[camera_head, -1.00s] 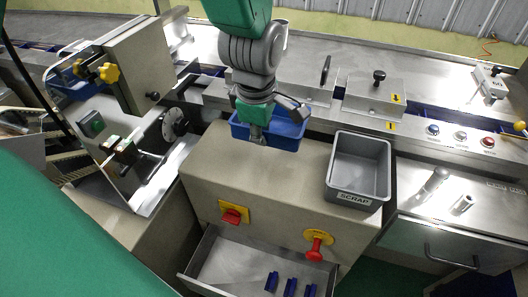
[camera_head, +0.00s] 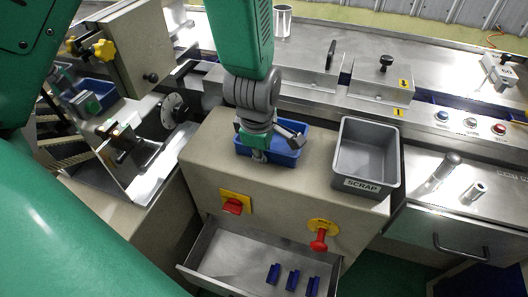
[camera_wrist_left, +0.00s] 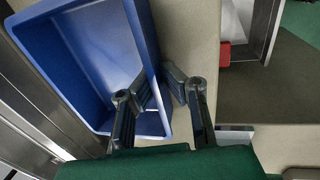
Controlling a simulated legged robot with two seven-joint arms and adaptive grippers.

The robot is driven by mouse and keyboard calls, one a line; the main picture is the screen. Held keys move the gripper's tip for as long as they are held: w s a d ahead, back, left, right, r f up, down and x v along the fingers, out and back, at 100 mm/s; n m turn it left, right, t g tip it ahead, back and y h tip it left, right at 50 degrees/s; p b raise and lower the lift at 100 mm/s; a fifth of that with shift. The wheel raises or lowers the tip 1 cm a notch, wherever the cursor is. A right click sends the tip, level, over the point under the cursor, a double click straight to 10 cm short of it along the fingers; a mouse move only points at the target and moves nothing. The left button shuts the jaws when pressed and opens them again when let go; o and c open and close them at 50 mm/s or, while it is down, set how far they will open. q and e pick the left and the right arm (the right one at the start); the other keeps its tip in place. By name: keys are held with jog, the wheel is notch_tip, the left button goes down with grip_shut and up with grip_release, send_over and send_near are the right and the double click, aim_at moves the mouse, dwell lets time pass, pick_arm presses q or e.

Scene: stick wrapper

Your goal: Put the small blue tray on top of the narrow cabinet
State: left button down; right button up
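The small blue tray (camera_head: 292,157) is over the top of the beige narrow cabinet (camera_head: 215,150), left of the grey SCRAP bin. Whether its bottom touches the cabinet top is hard to tell. My left gripper (camera_head: 259,153) comes down from above at the tray's near side. In the left wrist view the blue tray (camera_wrist_left: 95,50) fills the upper left, and the fingers of my left gripper (camera_wrist_left: 161,82) sit either side of its wall, one inside and one outside, apparently shut on it.
The SCRAP bin (camera_head: 366,152) stands close right of the tray. Below, an open drawer (camera_head: 235,262) holds several small blue pieces. Another blue tray (camera_head: 93,92) is at the left machine. A metal cup (camera_head: 283,20) stands behind.

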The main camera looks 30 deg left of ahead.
pick_arm(q)
jog(key=shift+s+a, duration=0.1)
jog(key=shift+a, duration=0.2)
jog(key=c, duration=1.7)
grip_release()
jog(key=shift+a, duration=0.1)
jog(key=shift+d+r, duration=0.1)
jog(key=shift+d, duration=0.2)
jog(key=shift+d+r, duration=0.1)
jog(key=shift+r, duration=0.25)
jog(key=p+v, duration=0.2)
jog(key=v, duration=0.9)
jog(key=shift+r, duration=0.2)
pick_arm(e)
notch_tip(320, 180, up, 2)
jog(key=shift+a+r, duration=0.1)
jog(key=shift+r, duration=0.05)
jog(key=shift+a, duration=0.15)
pick_arm(q)
jog(key=shift+f, duration=0.1)
pick_arm(e)
jog(key=shift+s, duration=0.1)
